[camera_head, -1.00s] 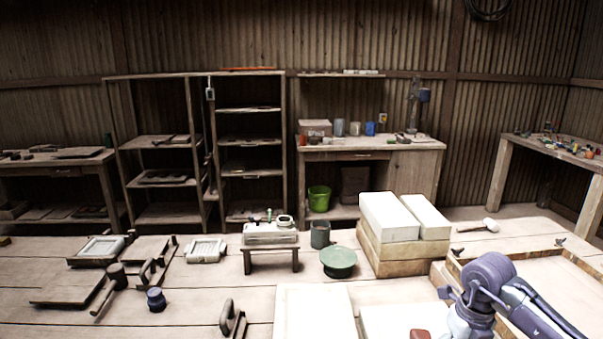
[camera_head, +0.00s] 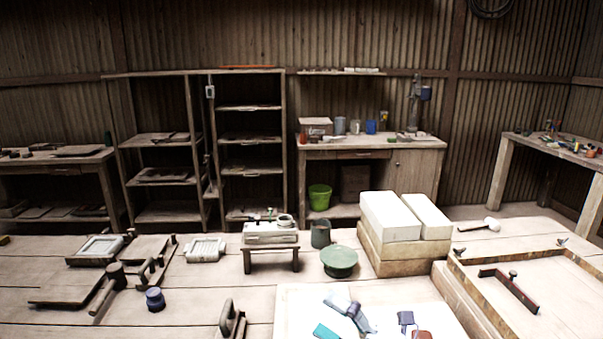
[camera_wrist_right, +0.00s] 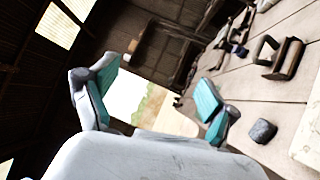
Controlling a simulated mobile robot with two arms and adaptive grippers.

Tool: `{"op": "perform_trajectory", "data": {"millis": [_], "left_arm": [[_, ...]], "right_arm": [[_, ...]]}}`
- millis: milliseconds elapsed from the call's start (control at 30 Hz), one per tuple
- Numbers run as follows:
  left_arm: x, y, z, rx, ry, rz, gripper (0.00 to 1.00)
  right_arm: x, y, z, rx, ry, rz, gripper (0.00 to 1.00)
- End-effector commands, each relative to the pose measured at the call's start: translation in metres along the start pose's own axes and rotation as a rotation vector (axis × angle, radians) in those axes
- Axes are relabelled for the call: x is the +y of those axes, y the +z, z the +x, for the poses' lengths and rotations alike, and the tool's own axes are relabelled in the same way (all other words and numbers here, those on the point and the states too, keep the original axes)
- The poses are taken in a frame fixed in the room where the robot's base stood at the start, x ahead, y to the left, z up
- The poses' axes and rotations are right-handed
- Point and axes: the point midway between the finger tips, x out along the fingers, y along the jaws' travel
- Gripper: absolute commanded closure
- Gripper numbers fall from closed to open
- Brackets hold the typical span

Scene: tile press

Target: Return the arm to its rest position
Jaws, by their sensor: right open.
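My right gripper (camera_head: 370,318) is low in the head view, over the white slab (camera_head: 300,300) at the front of the bench. Only its finger parts show; most of the arm is out of frame. In the right wrist view the gripper (camera_wrist_right: 155,98) has its two teal-padded fingers spread wide, with nothing between them. My left arm and gripper are not in view.
White blocks (camera_head: 390,217) are stacked on wood behind the gripper. A wooden frame (camera_head: 450,268) with a dark handle (camera_head: 510,291) lies at right. A reddish item (camera_head: 421,335) is beside the gripper. A handled tool (camera_head: 231,322) and dark blue pot (camera_head: 155,300) stand left.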

Motion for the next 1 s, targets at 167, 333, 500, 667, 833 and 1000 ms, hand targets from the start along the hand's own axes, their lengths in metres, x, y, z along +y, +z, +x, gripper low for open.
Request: {"op": "perform_trajectory", "data": {"millis": [167,333,500,667,833,1000], "left_arm": [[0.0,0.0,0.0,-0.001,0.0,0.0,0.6],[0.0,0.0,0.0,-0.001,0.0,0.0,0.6],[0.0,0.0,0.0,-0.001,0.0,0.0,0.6],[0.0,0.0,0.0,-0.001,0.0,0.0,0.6],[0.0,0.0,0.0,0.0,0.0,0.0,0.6],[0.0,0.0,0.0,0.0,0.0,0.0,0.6]], "right_arm": [[0.015,0.046,-0.043,-0.456,0.212,0.349,0.13],[-0.032,0.074,-0.121,-0.919,0.232,0.709,0.13],[-0.108,0.041,-0.206,-1.34,0.078,1.07,0.13],[-0.152,-0.015,-0.257,-1.573,-0.118,1.302,0.13],[-0.173,-0.071,-0.289,-1.711,-0.307,1.467,0.13],[-0.181,-0.123,-0.311,-1.8,-0.487,1.596,0.13]]}}
